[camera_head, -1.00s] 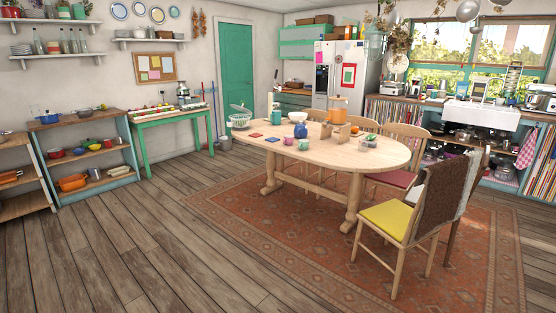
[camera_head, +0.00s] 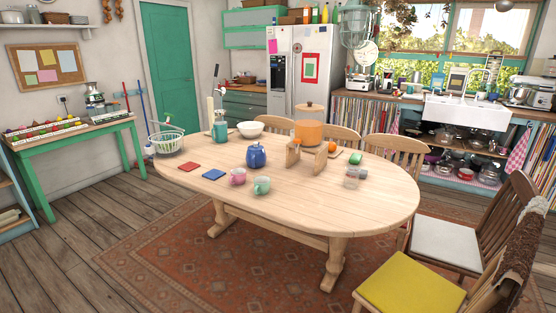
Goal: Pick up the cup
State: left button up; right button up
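One is a pink cup (camera_head: 238,177). The other is a pale green cup (camera_head: 261,186), just to its right and slightly nearer. A blue teapot (camera_head: 256,156) stands behind them. Nothing touches either cup from above. Neither of my grippers shows in the head view.
A yellow-seated chair (camera_head: 410,291) stands front right. Open floor lies front left.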

aim_at(237, 178)
jog(key=z, duration=0.2)
jog(key=i, duration=1.5)
jog(key=z, duration=0.15)
